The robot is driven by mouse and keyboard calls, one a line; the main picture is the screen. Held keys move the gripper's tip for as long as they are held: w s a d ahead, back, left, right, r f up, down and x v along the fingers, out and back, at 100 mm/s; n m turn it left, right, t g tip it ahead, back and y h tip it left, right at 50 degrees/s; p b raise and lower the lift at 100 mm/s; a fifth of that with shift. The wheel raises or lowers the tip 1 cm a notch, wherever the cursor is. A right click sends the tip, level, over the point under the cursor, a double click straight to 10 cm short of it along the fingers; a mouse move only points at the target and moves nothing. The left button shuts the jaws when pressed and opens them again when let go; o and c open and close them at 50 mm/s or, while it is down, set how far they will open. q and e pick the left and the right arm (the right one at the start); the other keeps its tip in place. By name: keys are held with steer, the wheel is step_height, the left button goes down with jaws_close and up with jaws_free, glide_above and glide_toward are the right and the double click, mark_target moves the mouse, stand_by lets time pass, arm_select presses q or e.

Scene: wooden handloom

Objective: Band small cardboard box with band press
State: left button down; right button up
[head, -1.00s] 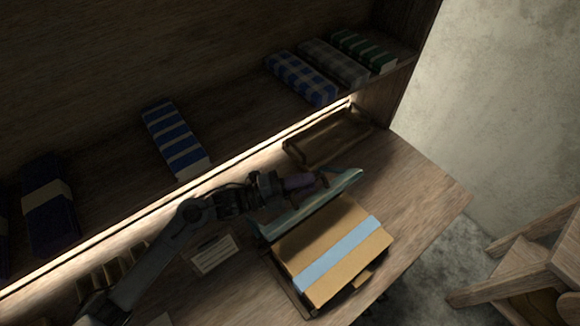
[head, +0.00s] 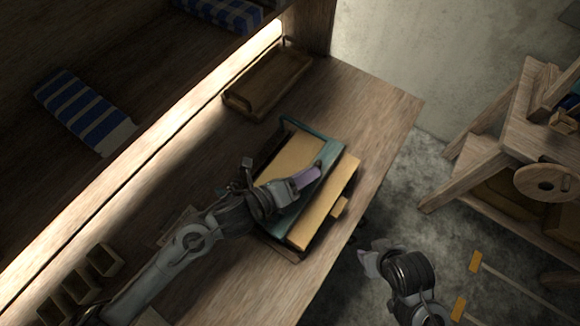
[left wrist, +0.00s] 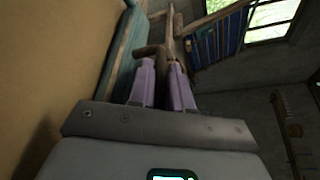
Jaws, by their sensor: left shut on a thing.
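The small cardboard box (head: 331,203) lies flat in the band press on the bench. The press's teal bar (head: 303,204) is down across the middle of the box, and the light blue band is hidden beneath it. My left gripper (head: 314,175) is over the bar, its purple fingers shut on the press's dark handle. In the left wrist view, the fingers (left wrist: 164,72) close around the brown handle (left wrist: 158,49), beside the teal bar (left wrist: 124,52) and the tan cardboard (left wrist: 45,60). My right gripper (head: 369,263) hangs off the bench's front edge; its jaws are unclear.
A wooden tray (head: 268,80) sits behind the press. Small wooden compartments (head: 82,282) stand at the lower left. A shelf at the back holds blue-and-white cloth (head: 88,112). The bench (head: 375,105) is clear at the right end. A wooden loom (head: 515,150) stands at right.

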arm_select(q)
steer(key=shift+s+d+f, duration=0.2)
steer(key=shift+f, duration=0.3)
steer(key=c, duration=1.1)
jaws_free()
steer(key=shift+s+a+r, duration=0.2)
steer(key=shift+a, duration=0.15)
steer(key=v, duration=0.9)
steer(key=shift+s+a, duration=0.15)
steer(key=shift+s, duration=0.1)
steer(key=shift+a, duration=0.15)
steer(key=shift+s, duration=0.1)
